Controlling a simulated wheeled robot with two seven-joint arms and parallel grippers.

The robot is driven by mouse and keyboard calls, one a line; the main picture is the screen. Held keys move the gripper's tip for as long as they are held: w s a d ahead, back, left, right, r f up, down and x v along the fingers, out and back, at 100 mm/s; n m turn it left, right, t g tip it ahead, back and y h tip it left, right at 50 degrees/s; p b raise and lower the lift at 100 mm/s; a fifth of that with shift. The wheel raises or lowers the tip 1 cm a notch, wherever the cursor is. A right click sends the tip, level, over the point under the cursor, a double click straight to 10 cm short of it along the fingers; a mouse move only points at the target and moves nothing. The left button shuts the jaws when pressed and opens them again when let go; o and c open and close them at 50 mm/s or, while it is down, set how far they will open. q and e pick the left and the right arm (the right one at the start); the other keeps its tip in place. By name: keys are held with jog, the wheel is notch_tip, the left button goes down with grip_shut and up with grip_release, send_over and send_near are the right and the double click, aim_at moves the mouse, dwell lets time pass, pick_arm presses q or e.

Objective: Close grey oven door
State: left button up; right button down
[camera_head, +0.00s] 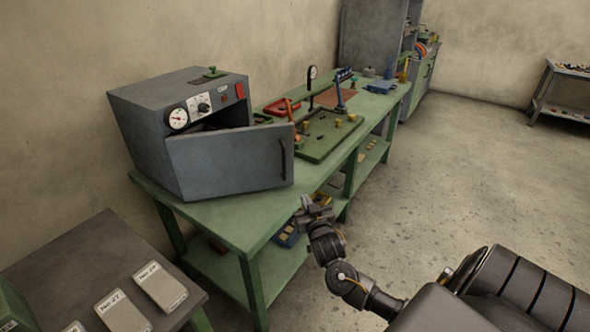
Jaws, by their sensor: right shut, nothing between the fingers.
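The grey oven (149,128) stands on the left end of a green workbench (228,226). Its grey door (225,162) is partly open, swung out toward the front, with a dark gap above its top edge. A dark vertical handle (283,158) sits near the door's right edge. My right gripper (308,203) is shut and empty, just in front of the bench edge, below and right of the door's handle side. It is apart from the door. My left gripper is not in view.
A green board (318,137) with small parts and a dial gauge (312,78) stands right of the oven. A dark table (75,262) with labelled blocks (159,286) is at the lower left. The floor (460,180) to the right is clear.

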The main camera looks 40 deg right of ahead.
notch_tip(320, 180, up, 2)
jog(key=r, duration=0.1)
jog(key=p, duration=0.2)
send_near(293, 165)
jog(key=x, duration=0.5)
jog(key=shift+w, duration=0.15)
jog(key=shift+x, duration=0.75)
